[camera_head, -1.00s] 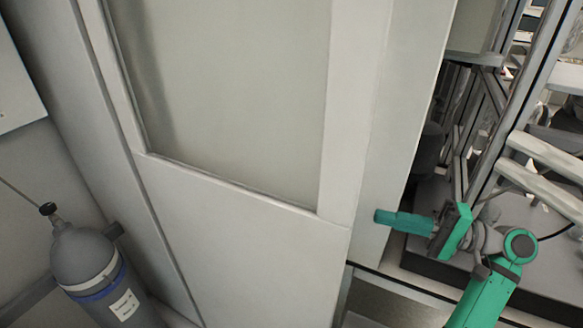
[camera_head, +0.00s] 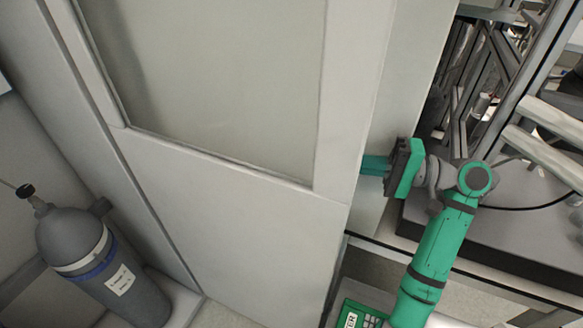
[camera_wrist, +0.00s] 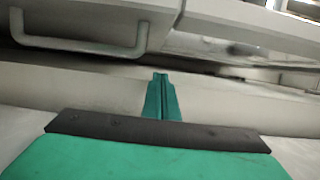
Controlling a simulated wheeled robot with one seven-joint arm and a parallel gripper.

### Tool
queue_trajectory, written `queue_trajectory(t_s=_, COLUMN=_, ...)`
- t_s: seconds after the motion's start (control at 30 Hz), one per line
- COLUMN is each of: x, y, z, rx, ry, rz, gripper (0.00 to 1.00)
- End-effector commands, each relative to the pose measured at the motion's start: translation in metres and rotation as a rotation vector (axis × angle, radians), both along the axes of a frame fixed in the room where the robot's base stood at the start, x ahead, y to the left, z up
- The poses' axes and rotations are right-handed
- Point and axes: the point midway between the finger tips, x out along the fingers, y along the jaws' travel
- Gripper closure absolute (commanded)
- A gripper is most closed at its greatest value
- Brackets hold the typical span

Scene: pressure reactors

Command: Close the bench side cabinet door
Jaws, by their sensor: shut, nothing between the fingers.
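The cabinet door is a large pale panel with a frosted window (camera_head: 250,225) that fills the middle of the head view. It stands tilted in the picture, with its right edge beside my arm. My green gripper (camera_head: 372,166) is at that right edge, its fingertips partly hidden behind the door's edge. In the wrist view my gripper (camera_wrist: 160,78) is shut and empty, pointing at a pale surface. I cannot tell whether it touches the door. A light bar handle (camera_wrist: 85,45) shows at the upper left of the wrist view.
A grey gas cylinder (camera_head: 80,245) with a blue band stands at the left. A dark grey platform (camera_head: 500,215) and a metal frame with pale rails (camera_head: 545,150) are on the right, close to my arm. A black cable curves over the platform.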

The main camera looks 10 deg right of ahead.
Motion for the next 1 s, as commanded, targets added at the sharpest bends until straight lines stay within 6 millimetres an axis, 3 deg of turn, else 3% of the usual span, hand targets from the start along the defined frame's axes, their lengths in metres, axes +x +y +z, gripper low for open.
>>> queue_trajectory(t_s=0.47, x=0.029, y=0.085, z=0.0, rx=0.0, ry=-0.001, rz=0.0, gripper=1.0)
queue_trajectory(t_s=0.7, x=0.004, y=0.101, z=0.0, rx=0.001, ry=-0.001, rz=-0.003, gripper=1.0)
queue_trajectory(t_s=1.0, x=-0.004, y=0.106, z=0.0, rx=0.001, ry=0.0, rz=-0.001, gripper=1.0)
